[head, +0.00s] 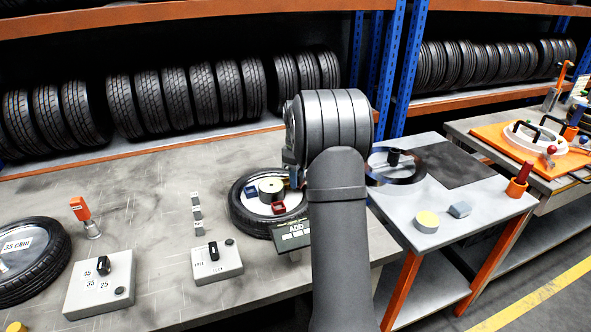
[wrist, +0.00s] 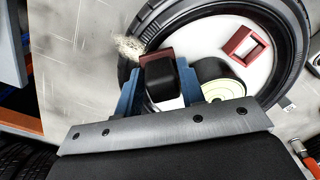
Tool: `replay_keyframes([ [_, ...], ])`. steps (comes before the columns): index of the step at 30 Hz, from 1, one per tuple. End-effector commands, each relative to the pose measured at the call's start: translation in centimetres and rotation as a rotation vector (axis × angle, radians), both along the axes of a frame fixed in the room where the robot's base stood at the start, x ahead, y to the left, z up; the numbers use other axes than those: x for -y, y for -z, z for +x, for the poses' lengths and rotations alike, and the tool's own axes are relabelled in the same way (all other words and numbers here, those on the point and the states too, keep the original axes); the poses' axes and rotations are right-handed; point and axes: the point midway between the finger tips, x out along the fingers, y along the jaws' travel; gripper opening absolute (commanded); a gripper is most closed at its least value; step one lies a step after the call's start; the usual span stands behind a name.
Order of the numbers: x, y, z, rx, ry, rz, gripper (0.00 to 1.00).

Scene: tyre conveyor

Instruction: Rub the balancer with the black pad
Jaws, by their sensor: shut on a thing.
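The balancer is in the middle of the head view, with a white disc inside a black tyre (head: 240,213), a pale round hub (head: 270,188) and an ADD display (head: 293,235). My gripper (wrist: 165,85) is shut on the black pad (wrist: 163,80), its blue jaws on either side. A dark red part shows at the pad's far end. A pale, dusty patch (wrist: 128,47) lies just beyond the pad near the tyre's edge. I cannot tell whether the pad touches anything.
A dark red open frame (wrist: 244,48) and a blue piece (head: 251,192) sit on the disc. Button boxes (head: 217,262) and an orange-handled tool (head: 82,212) stand left. The bench's back left is clear.

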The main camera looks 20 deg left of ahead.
Motion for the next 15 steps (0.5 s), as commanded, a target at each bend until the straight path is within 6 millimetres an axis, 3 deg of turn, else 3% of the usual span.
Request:
replay_keyframes([
  [15, 3.6, -0.2, 3.5, 0.001, 0.004, -0.001, 0.11],
])
